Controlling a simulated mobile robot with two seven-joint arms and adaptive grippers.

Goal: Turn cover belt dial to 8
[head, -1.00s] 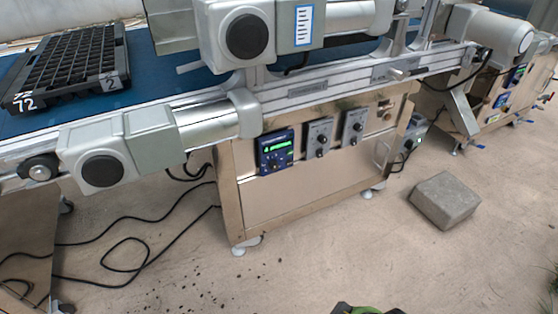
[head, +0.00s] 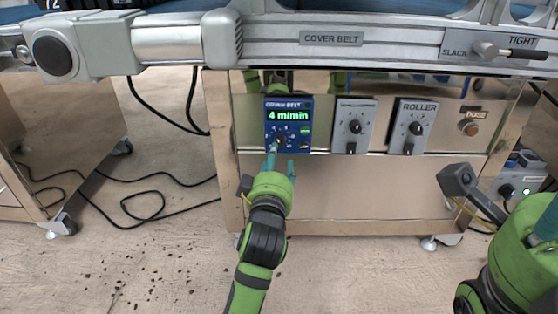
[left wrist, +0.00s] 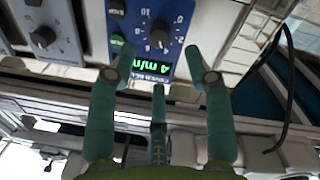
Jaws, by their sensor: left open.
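The blue cover belt panel (head: 303,106) is on the machine front, its green display reading 4 m/min. Its dark round dial (head: 281,140) sits below the display. In the left wrist view the panel is upside down, and the dial (left wrist: 159,38) has printed numbers around it. My left gripper (head: 280,166) is open and empty just below and in front of the dial. In the left wrist view its teal fingertips (left wrist: 161,77) stand apart, one on each side of the panel's display end, with the dial beyond them. Contact is not visible. My right gripper is mostly cut off at the right edge.
Two grey panels, one labelled ROLLER (head: 413,126) and another (head: 353,125), sit right of the blue panel. The conveyor rail (head: 370,38) overhangs above. Black cables (head: 150,195) lie on the floor at left.

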